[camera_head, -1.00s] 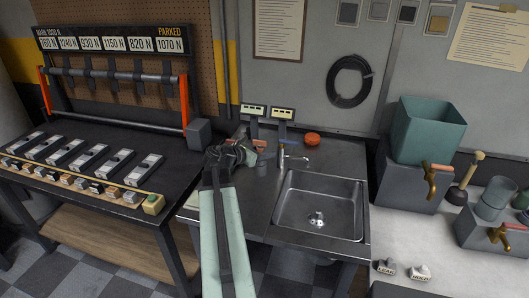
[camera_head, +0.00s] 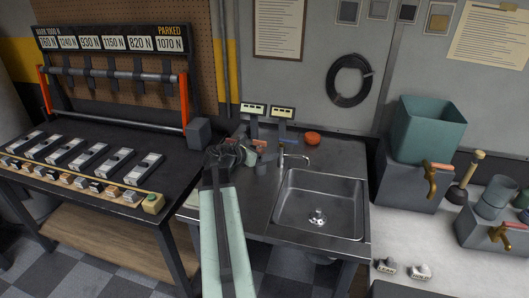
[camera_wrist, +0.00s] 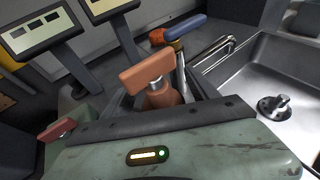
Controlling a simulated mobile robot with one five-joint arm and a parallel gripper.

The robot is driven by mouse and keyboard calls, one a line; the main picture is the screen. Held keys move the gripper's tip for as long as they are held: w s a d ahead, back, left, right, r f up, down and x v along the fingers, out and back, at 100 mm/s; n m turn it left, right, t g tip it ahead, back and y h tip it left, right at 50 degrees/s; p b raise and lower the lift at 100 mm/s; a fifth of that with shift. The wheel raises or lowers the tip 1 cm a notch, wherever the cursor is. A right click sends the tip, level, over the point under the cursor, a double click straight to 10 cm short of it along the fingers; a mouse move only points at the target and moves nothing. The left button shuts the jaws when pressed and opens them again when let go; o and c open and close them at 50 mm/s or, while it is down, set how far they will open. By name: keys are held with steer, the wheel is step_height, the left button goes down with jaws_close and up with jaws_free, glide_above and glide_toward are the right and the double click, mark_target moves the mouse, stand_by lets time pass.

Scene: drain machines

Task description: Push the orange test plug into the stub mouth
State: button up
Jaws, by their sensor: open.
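My gripper (camera_head: 238,153) is open above the steel counter, left of the sink. In the wrist view, a salmon-orange T-shaped piece (camera_wrist: 152,70) with a metal stem stands close in front of it, and a smaller salmon bar (camera_wrist: 57,131) shows at lower left. I cannot tell whether either is the test plug or a gripper part. A round orange piece (camera_head: 312,138) lies at the back of the counter, right of the gripper. A small grey cup-like piece (camera_head: 262,166) is just right of the gripper; whether it is the stub is unclear. No stub mouth shows clearly.
A tap (camera_head: 295,157) and the sink (camera_head: 318,207) lie to the right. Two small displays (camera_head: 253,110) stand behind the gripper. An orange-and-blue piece (camera_wrist: 180,29) is near the tap in the wrist view. A dark bench (camera_head: 105,185) with several blocks is at left.

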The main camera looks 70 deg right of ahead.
steer(key=p+v, duration=0.2)
steer(key=v, duration=0.5)
steer(key=shift+w+a+p, duration=0.2)
steer(key=shift+a+p, duration=0.1)
steer(key=shift+a, duration=0.05)
steer(key=shift+r, duration=0.15)
